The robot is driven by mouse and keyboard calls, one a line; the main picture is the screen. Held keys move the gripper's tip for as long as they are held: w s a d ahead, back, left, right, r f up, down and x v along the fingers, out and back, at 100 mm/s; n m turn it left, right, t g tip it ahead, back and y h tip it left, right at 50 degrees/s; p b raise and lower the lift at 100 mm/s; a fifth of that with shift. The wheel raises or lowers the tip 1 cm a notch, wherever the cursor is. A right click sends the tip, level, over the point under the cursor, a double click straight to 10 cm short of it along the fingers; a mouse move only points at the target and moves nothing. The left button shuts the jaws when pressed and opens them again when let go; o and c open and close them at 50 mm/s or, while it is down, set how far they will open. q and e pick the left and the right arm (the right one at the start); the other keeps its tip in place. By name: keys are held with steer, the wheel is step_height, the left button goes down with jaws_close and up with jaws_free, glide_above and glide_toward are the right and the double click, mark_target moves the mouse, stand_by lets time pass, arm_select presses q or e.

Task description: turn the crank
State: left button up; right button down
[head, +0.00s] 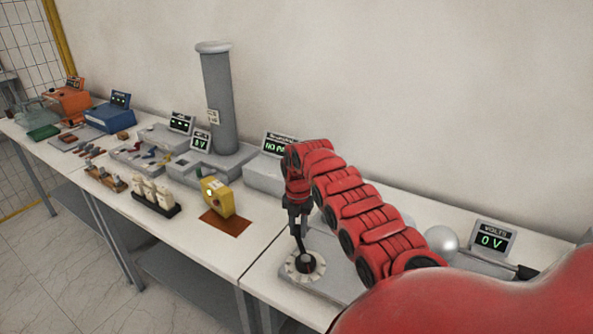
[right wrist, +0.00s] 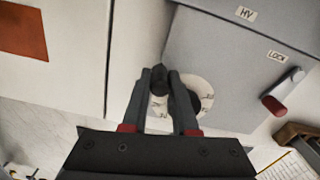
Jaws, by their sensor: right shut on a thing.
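The crank (head: 305,262) is a dark handle on a white round dial with marks, on top of a grey box near the table's front edge. My right gripper (head: 301,238) reaches down onto it from above. In the right wrist view, the two fingers of my right gripper (right wrist: 163,88) are closed around the dark upright end of the crank (right wrist: 159,75). The fingers hide part of the crank and of the dial (right wrist: 205,92). My left gripper is out of view.
The grey box (right wrist: 240,60) carries "HV" and "LOCK" labels and a red-tipped lever (right wrist: 273,105). A "VOLTS" display (head: 492,240) reads 0 V, near a metal sphere (head: 441,240). A yellow device (head: 218,198) and a tall grey column (head: 219,105) stand left of my arm.

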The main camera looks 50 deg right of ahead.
steer(key=c, duration=0.7)
jaws_free()
step_height(320, 180, up, 18)
steer(key=shift+f+p, duration=0.25)
steer(key=shift+p, duration=0.15)
